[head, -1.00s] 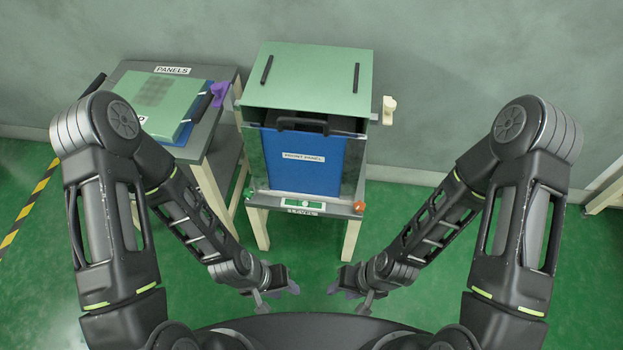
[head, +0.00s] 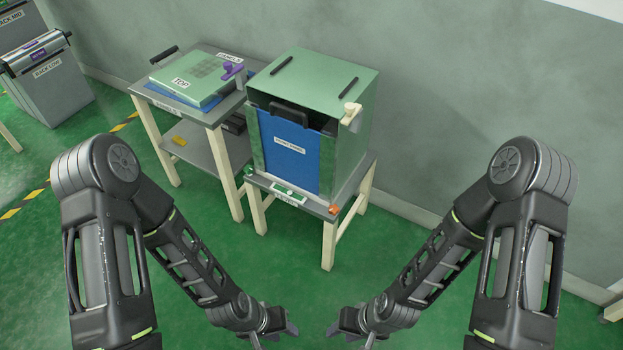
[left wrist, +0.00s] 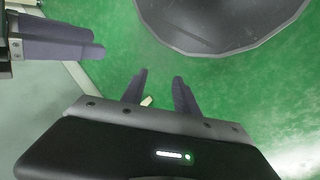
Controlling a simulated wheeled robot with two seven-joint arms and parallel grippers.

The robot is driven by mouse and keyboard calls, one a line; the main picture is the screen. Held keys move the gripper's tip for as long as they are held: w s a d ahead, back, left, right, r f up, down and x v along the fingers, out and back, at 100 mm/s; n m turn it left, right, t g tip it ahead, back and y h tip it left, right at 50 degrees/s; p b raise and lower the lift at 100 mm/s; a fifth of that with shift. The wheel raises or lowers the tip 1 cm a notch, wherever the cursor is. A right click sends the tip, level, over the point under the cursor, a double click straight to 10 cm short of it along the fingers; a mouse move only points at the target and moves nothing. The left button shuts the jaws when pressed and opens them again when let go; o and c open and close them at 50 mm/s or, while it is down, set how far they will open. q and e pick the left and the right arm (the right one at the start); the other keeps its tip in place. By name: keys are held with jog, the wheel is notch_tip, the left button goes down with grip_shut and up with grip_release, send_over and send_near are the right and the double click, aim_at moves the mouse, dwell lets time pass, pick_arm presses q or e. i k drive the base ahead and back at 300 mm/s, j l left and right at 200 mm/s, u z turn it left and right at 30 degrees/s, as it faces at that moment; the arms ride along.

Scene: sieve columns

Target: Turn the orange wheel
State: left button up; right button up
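The small orange wheel (head: 334,210) sits at the front right corner of the stand under the green-topped cabinet (head: 345,80), in the head view. It does not show in the left wrist view. My left gripper (head: 276,336) is low at the bottom of the head view, well short of the stand. In the left wrist view its two fingers (left wrist: 160,80) are apart with nothing held between them. My right gripper (head: 352,336) is also low and away from the wheel, its fingers apart and empty.
A green knob (head: 249,171) is at the stand's front left, with a level (head: 290,193) between. A cream handle (head: 351,113) is on the cabinet's right. The panels table (head: 215,115) stands left. Green floor (head: 300,290) before the stand is clear.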

aim_at(333, 210)
jog(key=l+z, duration=0.35)
jog(key=i+l+z, duration=0.1)
jog(key=z, duration=0.25)
jog(key=l+z, duration=0.35)
jog(key=i+j, duration=0.05)
jog(key=j, duration=0.05)
